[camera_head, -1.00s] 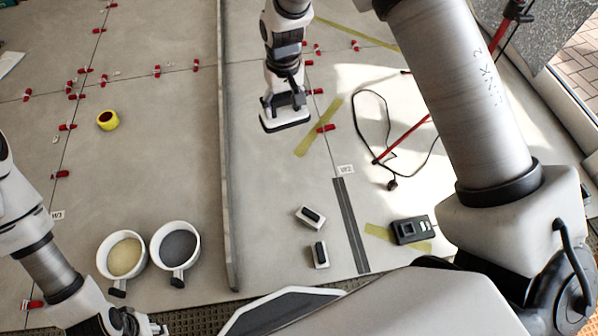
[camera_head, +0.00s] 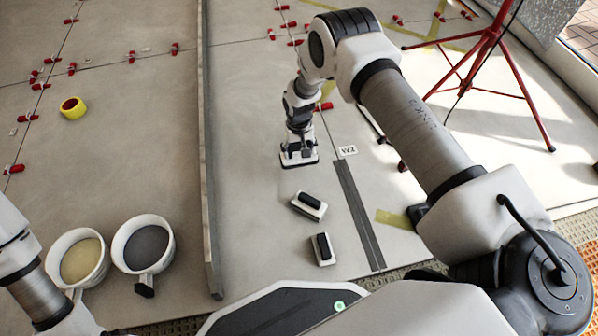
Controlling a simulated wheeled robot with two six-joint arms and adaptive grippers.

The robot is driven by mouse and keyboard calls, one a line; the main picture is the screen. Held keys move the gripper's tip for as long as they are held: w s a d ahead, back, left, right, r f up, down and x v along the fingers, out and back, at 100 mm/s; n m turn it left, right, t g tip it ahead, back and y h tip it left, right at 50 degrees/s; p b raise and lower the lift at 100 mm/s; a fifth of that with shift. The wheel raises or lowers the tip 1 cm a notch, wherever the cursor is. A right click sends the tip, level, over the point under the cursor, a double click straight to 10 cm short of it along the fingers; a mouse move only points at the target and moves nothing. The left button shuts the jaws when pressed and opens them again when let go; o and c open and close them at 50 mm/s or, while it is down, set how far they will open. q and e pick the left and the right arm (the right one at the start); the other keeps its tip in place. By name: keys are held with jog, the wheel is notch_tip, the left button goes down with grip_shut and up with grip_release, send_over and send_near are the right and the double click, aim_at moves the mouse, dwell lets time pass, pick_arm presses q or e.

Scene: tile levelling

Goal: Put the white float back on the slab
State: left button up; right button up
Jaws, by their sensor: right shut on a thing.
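My right gripper (camera_head: 299,146) points down and is shut on the white float (camera_head: 287,160), a flat white pad with a dark upper part. The jaws hide most of its handle. The float is level, low over or on the pale grey slab (camera_head: 262,235); I cannot tell whether it touches. My left arm comes in at the lower left, with its gripper out of the picture.
Two small white blocks with black handles (camera_head: 308,206) (camera_head: 322,249) lie nearer me. A long grey straightedge (camera_head: 208,170) runs along the left. Two buckets (camera_head: 83,259) (camera_head: 144,245) and a yellow tape roll (camera_head: 73,108) lie beyond it. A red tripod (camera_head: 490,45) stands at right.

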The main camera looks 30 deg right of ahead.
notch_tip(320, 180, down, 7)
jog(key=b, duration=0.3)
jog(key=shift+r, duration=0.15)
jog(key=o, duration=1.8)
jog(key=shift+f, duration=0.2)
jog(key=shift+c, duration=0.2)
pick_arm(q)
jog(key=f, duration=0.2)
jog(key=w+f, duration=0.1)
jog(key=f, duration=0.2)
jog(key=shift+w, duration=0.1)
